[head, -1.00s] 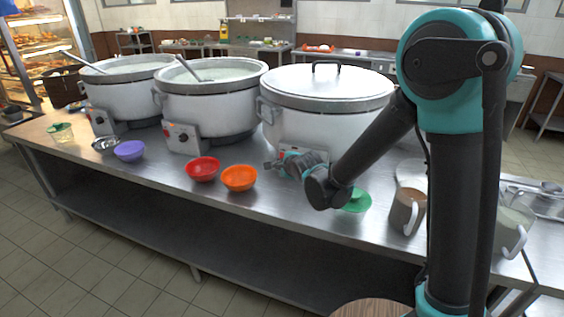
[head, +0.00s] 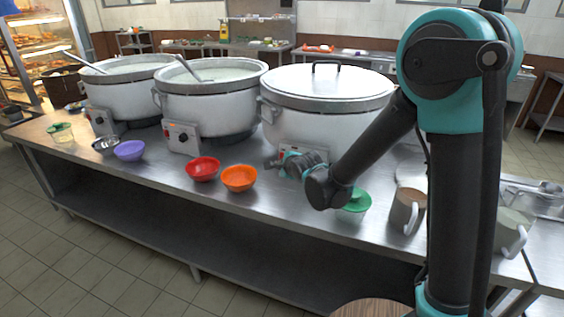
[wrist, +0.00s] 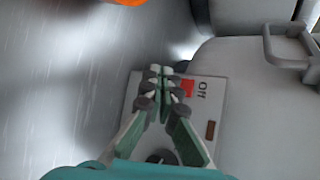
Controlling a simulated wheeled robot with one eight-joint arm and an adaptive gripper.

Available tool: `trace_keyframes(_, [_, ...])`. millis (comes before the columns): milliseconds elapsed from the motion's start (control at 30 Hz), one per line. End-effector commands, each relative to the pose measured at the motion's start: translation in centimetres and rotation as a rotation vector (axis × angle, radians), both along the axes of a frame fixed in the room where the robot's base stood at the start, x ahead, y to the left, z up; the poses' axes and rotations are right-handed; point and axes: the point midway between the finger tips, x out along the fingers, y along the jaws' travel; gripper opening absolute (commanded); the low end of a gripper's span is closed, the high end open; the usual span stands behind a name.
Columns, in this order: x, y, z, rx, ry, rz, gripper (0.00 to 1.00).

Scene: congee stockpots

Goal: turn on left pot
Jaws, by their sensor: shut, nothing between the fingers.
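Three large white stockpots stand in a row on the steel table. The left pot (head: 128,101) is open with a ladle in it, and its control box (head: 102,121) faces forward. My gripper (head: 272,163) is far from it, in front of the lidded right pot (head: 310,127), by that pot's control box (head: 283,150). In the wrist view my gripper (wrist: 161,72) is shut and empty over a control panel (wrist: 210,147). Its fingertips are beside a red switch (wrist: 187,88) near an "Off" label. A dark knob (wrist: 160,157) is partly hidden. Contact cannot be told.
The open middle pot (head: 207,110) stands between the others. Mugs (head: 407,210) stand at the right.

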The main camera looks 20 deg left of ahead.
Motion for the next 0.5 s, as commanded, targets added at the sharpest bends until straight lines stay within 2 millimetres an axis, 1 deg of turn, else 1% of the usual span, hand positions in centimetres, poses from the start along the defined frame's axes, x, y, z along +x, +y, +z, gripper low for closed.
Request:
trace_keyframes(267, [0.07, -0.01, -0.01, 0.0, 0.0, 0.0, 0.0])
trace_keyframes(500, [0.79, -0.1, -0.07, 0.0, 0.001, -0.001, 0.0])
